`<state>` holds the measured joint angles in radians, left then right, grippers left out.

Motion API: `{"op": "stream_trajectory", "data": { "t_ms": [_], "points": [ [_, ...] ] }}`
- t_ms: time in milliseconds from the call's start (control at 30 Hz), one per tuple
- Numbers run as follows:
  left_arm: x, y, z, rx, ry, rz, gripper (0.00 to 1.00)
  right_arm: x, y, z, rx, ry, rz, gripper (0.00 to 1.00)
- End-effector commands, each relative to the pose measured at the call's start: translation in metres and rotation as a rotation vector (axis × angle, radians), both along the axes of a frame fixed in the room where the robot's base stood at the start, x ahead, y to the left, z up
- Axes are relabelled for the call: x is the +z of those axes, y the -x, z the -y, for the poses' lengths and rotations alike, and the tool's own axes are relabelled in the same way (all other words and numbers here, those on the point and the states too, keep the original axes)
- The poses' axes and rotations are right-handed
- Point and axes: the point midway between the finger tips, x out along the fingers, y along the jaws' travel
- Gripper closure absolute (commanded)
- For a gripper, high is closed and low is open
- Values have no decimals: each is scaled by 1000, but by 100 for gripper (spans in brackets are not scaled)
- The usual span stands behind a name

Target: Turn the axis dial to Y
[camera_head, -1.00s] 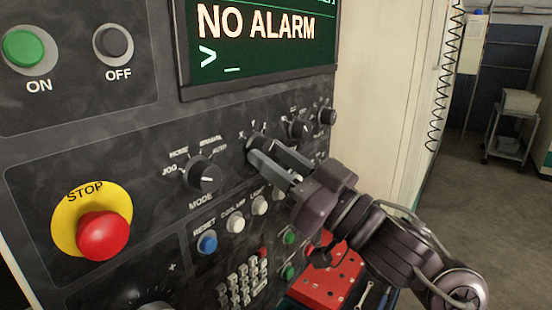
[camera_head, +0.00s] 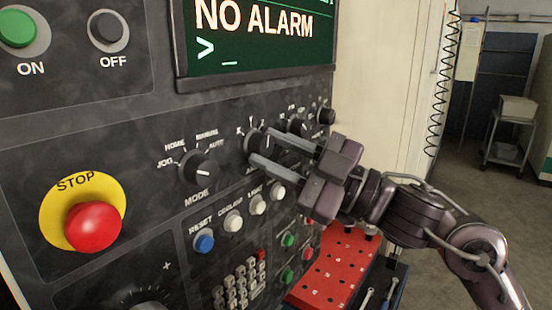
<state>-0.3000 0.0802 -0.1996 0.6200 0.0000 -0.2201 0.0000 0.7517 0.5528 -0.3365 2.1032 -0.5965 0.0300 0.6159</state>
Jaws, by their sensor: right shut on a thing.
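The axis dial (camera_head: 256,144) is a round black knob on the dark control panel, right of the MODE dial. Small white marks stand around its upper left; an X seems to be among them, and the others are too small or covered to read. My right gripper (camera_head: 260,147) is shut on the axis dial, one grey finger along its upper right side and one along its lower side. The fingers partly cover the dial and the label below it. I cannot tell which letter its pointer faces. My left gripper is not in view.
The MODE dial (camera_head: 197,170) is close on the left, and another black dial (camera_head: 299,124) is close on the right. White push buttons (camera_head: 257,206) and a blue reset button (camera_head: 204,242) lie below. A red stop button (camera_head: 93,226) is at left. A red tray (camera_head: 330,265) stands low.

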Motion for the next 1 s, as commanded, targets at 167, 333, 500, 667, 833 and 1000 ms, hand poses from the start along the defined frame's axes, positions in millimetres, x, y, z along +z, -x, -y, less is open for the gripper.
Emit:
{"op": "stream_trajectory", "data": {
  "t_ms": [167,333,500,667,833,1000],
  "points": [
    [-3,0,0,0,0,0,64,1,-1,1,-2,51,70,92],
    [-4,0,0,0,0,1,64,1,-1,1,0,77,107,92],
    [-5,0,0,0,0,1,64,1,-1,1,0,88,122,92],
    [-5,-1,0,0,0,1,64,1,-1,1,-1,88,123,92],
    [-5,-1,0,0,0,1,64,1,-1,1,0,88,122,92],
    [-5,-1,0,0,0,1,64,1,-1,1,0,88,122,48]
  ]
}}
